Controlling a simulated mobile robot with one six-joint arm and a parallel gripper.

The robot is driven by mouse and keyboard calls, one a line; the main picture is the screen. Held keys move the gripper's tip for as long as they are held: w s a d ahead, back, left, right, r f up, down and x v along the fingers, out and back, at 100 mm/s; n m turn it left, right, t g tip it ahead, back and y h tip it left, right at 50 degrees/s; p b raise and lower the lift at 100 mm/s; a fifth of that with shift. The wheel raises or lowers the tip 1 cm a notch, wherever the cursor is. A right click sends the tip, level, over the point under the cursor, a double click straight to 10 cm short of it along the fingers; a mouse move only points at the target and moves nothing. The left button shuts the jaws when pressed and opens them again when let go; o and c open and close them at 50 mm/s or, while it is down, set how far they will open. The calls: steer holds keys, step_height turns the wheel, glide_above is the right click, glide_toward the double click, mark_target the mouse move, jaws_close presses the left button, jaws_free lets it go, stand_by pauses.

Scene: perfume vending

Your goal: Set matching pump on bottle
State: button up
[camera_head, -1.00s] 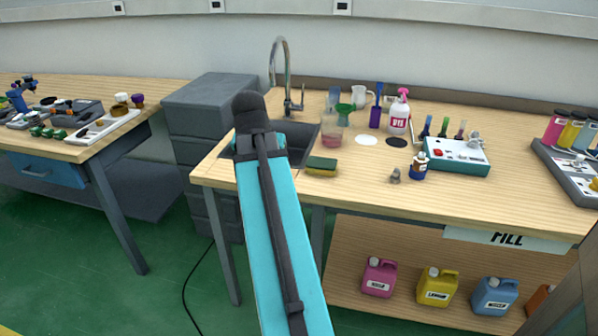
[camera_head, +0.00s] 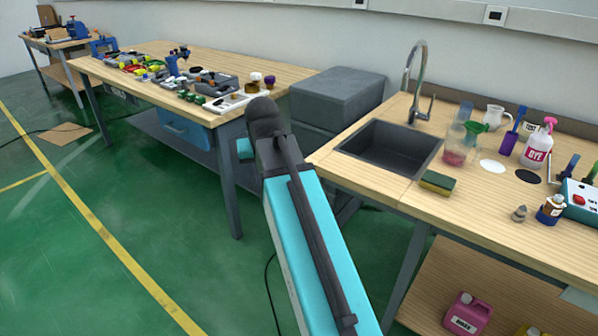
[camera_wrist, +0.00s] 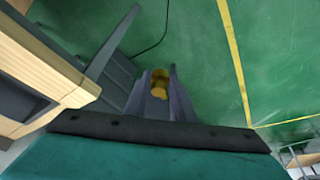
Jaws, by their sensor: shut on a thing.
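My gripper (camera_wrist: 159,72) shows in the wrist view with its two grey fingers shut on a small amber-yellow thing (camera_wrist: 160,93). I cannot tell whether it is a bottle or a pump. Green floor lies beyond it. In the head view my arm hides the gripper and what it holds. A white tray (camera_head: 228,104) at the right end of the left bench has a few small knob-like pieces (camera_head: 254,79) by it, white and brown; they may be pumps. A small blue bottle with a white label (camera_head: 551,209) stands on the sink bench.
The sink bench (camera_head: 470,213) is at right, with a sink (camera_head: 389,145), sponge (camera_head: 437,183), pink-topped DYE bottle (camera_head: 537,146) and small grey piece (camera_head: 519,213). A grey cabinet (camera_head: 337,96) stands between the benches. Green floor (camera_head: 120,245) is open at left.

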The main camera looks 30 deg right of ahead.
steer(key=w+a+n, duration=0.2)
steer(key=a, duration=0.5)
steer(key=w+a+f+n+y, duration=0.1)
steer(key=a, duration=0.6)
steer(key=shift+w+a+n+y, duration=0.3)
steer(key=shift+w+n, duration=0.1)
steer(key=shift+d, duration=0.15)
